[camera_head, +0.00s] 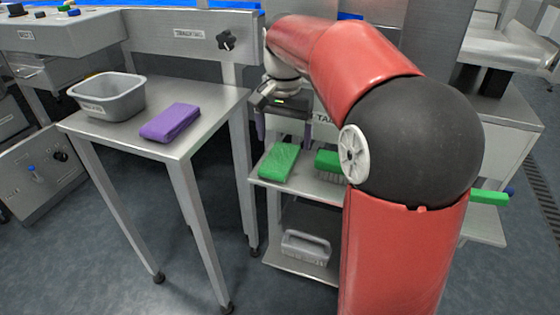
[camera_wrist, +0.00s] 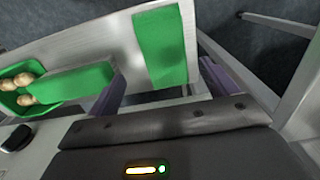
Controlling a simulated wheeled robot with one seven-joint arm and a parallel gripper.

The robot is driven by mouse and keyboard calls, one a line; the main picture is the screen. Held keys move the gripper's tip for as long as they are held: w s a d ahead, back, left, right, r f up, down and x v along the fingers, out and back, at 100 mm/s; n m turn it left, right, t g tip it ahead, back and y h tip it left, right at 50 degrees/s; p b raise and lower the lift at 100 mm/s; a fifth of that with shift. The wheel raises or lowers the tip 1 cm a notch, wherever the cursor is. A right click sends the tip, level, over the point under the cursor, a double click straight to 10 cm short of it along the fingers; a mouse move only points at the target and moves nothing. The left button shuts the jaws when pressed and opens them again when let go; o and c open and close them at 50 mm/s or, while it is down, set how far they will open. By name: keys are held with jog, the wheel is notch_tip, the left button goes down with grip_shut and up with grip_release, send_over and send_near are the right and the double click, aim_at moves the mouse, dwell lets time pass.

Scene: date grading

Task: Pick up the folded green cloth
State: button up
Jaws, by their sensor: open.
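The folded green cloth (camera_head: 278,161) lies flat on the upper shelf of a metal stand, near its left end. In the wrist view the cloth (camera_wrist: 162,45) is a plain green rectangle ahead of my gripper. My gripper (camera_head: 284,138) is over the shelf near the cloth's far end. Its two purple fingers are apart, with nothing between them, and in the wrist view the gripper (camera_wrist: 160,86) is roughly in line with the cloth. I cannot tell the exact height of the fingertips above the shelf.
A green brush (camera_head: 328,161) lies right of the cloth, partly hidden by my arm. A green container (camera_wrist: 12,102) with tan pieces is beyond it. The left table (camera_head: 205,100) holds a purple cloth (camera_head: 170,122) and grey tub (camera_head: 110,97). A grey handled item (camera_head: 305,247) is below.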

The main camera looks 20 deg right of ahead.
aim_at(281, 157)
jog(key=f, duration=0.3)
jog(key=f+b, duration=0.1)
jog(key=f, duration=0.1)
jog(key=shift+w+a+f, duration=0.15)
jog(key=shift+a+f, duration=0.2)
jog(key=c, duration=1.1)
jog(key=shift+o, duration=0.2)
jog(key=shift+r, duration=0.15)
notch_tip(281, 157, up, 20)
jog(key=p, duration=0.4)
jog(key=shift+p, duration=0.4)
